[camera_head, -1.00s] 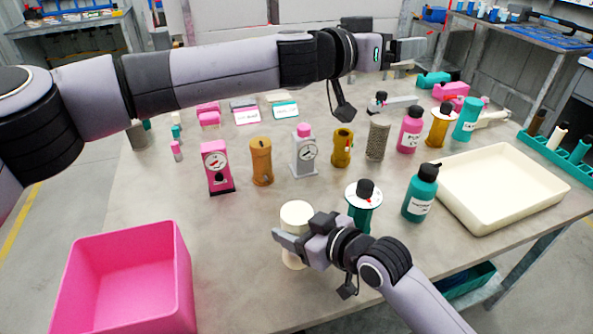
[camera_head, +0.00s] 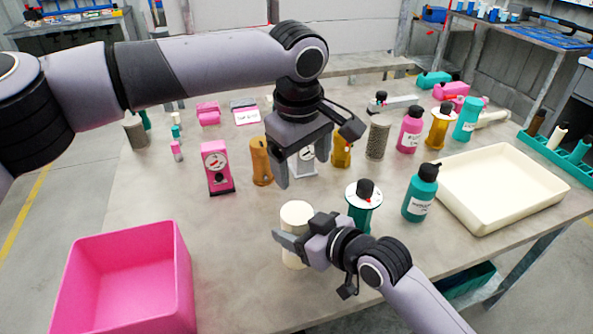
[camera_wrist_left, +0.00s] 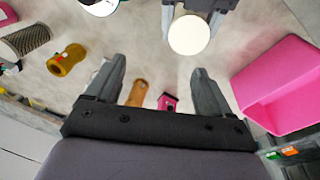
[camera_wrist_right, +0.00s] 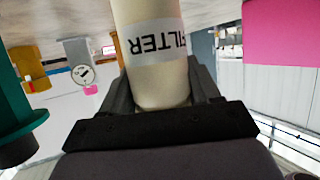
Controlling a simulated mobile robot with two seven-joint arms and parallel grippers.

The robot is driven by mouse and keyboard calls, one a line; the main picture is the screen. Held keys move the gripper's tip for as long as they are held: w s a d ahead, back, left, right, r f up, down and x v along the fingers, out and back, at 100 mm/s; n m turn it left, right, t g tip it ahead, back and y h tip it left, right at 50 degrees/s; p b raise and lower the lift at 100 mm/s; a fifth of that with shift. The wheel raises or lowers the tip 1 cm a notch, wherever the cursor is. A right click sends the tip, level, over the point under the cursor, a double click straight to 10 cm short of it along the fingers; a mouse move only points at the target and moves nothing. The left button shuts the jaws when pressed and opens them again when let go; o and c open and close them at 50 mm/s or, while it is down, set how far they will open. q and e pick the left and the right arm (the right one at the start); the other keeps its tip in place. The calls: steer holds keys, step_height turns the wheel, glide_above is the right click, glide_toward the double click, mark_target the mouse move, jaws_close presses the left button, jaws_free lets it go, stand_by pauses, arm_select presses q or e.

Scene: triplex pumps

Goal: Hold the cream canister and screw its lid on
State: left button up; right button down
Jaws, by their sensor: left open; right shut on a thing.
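The cream canister (camera_head: 296,250) stands upright near the front middle of the table, and its "FILTER" label shows in the right wrist view (camera_wrist_right: 157,40). Its flat, round cream top (camera_wrist_left: 189,34) faces up in the left wrist view; I cannot tell whether this is a separate lid. My right gripper (camera_head: 297,234) is shut around the canister's side. My left gripper (camera_head: 304,170) is open and empty, pointing down, above and behind the canister. In the left wrist view the canister top lies beyond its fingertips, apart from them.
A pink bin (camera_head: 120,285) stands front left and a cream tray (camera_head: 505,190) at the right. A green bottle (camera_head: 421,192) and a green-and-white black-knobbed part (camera_head: 362,208) stand right of the canister. A pink gauge unit (camera_head: 217,168) and an orange cylinder (camera_head: 261,162) stand behind.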

mark_target(296, 212)
arm_select(q)
steer(key=s+g, duration=0.1)
steer(key=s+a, duration=0.1)
steer(key=s, duration=0.1)
steer(key=shift+g+y, duration=0.3)
steer(key=shift+g, duration=0.1)
steer(key=shift+f, duration=0.1)
steer(key=shift+f, duration=4)
steer(key=c, duration=1)
steer(key=o, duration=1.1)
